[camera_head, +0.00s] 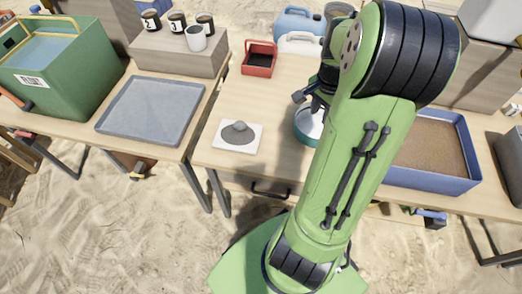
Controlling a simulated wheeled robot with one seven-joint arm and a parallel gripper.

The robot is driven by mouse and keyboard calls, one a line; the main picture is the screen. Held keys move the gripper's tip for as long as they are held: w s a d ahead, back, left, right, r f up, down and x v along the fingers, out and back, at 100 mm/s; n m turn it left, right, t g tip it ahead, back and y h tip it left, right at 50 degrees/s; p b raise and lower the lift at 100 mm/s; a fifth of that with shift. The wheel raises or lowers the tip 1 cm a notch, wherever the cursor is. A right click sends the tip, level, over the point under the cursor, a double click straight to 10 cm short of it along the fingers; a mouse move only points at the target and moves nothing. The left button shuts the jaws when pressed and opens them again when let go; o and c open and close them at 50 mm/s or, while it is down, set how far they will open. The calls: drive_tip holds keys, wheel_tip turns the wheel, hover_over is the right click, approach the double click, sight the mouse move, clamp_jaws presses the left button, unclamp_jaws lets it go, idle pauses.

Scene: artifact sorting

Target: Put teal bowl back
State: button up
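The teal bowl (304,131) is on or just above the wooden table in the middle, with a pale inside and a teal outer wall. My green arm hides its right part. My gripper (313,104) is dark and sits at the bowl's far upper side, mostly behind my arm. Its fingertips are too hidden to tell whether they are open or shut on the bowl's rim. I cannot tell whether the bowl is lifted or resting on the table.
A white square pad with a grey mound (238,133) lies left of the bowl. A red tray (259,71) stands behind. A blue sandbox (436,182) is right of my arm. A grey tray (151,137) and green box (92,85) are on the left table. Some tabletop between pad and bowl is clear.

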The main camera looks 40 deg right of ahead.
drive_tip(key=w+a+r+n+h, duration=0.1)
drive_tip(key=a+r+n, duration=0.2)
drive_tip(key=a, duration=0.3)
drive_tip(key=w+a+r+n, duration=0.1)
drive_tip(key=a+r+n, duration=0.25)
drive_tip(key=a, duration=0.25)
drive_tip(key=s+a+r+n+t+y, duration=0.1)
drive_tip(key=s+a+n, duration=0.3)
drive_tip(key=a, duration=0.4)
drive_tip(key=s+a+r+n+t+y, duration=0.1)
drive_tip(key=s+a+r+n+t, duration=0.2)
drive_tip(key=s+a+n, duration=0.2)
drive_tip(key=a+n, duration=0.1)
drive_tip(key=a, duration=0.2)
drive_tip(key=shift+r+n+t, duration=0.3)
drive_tip(key=shift+r+n, duration=0.05)
drive_tip(key=shift+r, duration=0.05)
drive_tip(key=shift+s, duration=0.1)
